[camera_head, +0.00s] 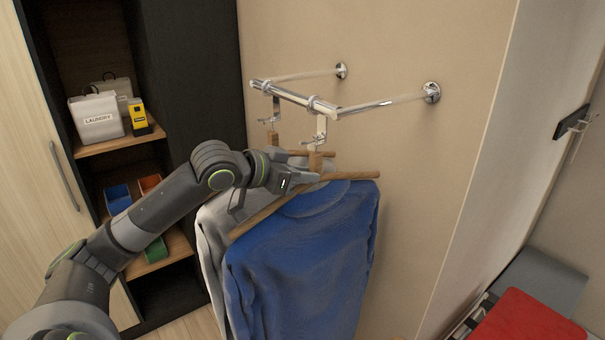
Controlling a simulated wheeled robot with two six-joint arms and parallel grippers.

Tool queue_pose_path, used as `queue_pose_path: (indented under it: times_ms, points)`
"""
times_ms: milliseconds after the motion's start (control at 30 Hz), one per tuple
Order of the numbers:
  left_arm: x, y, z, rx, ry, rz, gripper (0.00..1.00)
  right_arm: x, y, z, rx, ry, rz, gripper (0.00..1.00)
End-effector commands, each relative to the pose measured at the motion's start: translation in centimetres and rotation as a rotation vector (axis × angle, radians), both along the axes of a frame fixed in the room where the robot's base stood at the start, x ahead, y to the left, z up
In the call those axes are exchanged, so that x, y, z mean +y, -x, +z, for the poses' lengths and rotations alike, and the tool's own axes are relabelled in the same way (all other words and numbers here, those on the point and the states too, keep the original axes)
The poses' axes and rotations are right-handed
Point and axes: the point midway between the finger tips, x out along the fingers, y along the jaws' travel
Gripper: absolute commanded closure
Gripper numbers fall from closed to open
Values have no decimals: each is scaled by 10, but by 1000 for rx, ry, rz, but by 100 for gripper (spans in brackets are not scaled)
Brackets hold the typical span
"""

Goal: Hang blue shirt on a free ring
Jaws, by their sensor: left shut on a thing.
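The blue shirt (305,262) hangs on a wooden hanger (265,216) below the chrome rail (296,97). My left gripper (312,179) reaches in from the left and is shut on the hanger near its neck. The hanger's top is just under the front ring (318,104) on the rail; I cannot tell whether it is hooked there. A second ring (268,87) is farther left, with another wooden hanger (273,138) below it. A light grey shirt (213,235) hangs behind the blue one, partly hidden. My right gripper is out of view.
Two chrome arms fix the rail to the beige wall (430,180). A dark open shelf unit (190,80) at left holds a laundry box (97,118) and a yellow item (138,114). A red item (525,318) lies at the lower right.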

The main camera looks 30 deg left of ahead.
Motion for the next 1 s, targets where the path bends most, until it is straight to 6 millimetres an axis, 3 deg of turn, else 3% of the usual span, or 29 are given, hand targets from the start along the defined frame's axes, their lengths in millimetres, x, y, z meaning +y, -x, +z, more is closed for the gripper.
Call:
queue_pose_path:
  times_ms: [967, 1000]
  points:
    - [0, 0, -8, -2, 0, 0, 100, 0, 0, 0, 0, 0, 0, 64]
    - [0, 0, -8, -2, 0, 0, 75, 0, 0, 0, 0, 0, 0, 64]
